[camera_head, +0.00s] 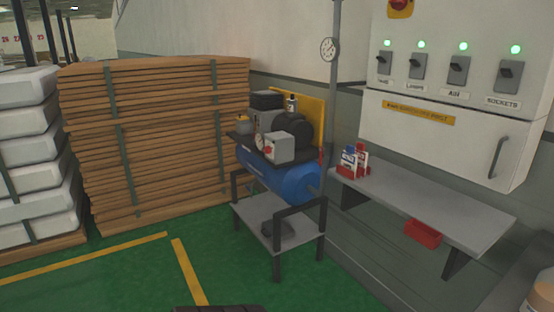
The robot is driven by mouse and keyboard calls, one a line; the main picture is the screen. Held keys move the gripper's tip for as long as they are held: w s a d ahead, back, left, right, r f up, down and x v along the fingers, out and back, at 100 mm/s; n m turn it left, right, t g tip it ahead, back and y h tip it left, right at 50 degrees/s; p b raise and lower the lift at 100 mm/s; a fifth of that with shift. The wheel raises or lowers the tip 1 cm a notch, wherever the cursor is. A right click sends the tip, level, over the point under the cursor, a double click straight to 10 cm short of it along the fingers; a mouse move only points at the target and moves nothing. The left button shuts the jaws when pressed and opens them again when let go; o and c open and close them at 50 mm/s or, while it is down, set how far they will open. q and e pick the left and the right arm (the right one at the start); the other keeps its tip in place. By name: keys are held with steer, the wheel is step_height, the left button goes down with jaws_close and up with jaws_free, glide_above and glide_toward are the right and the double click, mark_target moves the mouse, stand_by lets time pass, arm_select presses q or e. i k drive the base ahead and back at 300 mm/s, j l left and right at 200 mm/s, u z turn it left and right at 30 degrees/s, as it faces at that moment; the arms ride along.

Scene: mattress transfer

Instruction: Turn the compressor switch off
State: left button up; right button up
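The compressor (285,178) stands near the middle, a blue tank on a dark-legged stand with a motor and pump on top. A light grey box (284,147) on its front has a small red part that looks like a knob; its setting is too small to tell. A green light glows above each switch. Neither of my grippers is in view.
A grey shelf (440,212) below the panel holds small red and blue packs (353,160); a red tray (422,233) hangs under it. Stacked boards (150,150) and white bales (30,165) stand left.

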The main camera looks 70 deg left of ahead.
mark_target(268, 149)
steer(key=u, duration=2.3)
steer(key=i+j+z, duration=0.15)
steer(key=i+j, duration=1.5)
steer(key=j, duration=0.15)
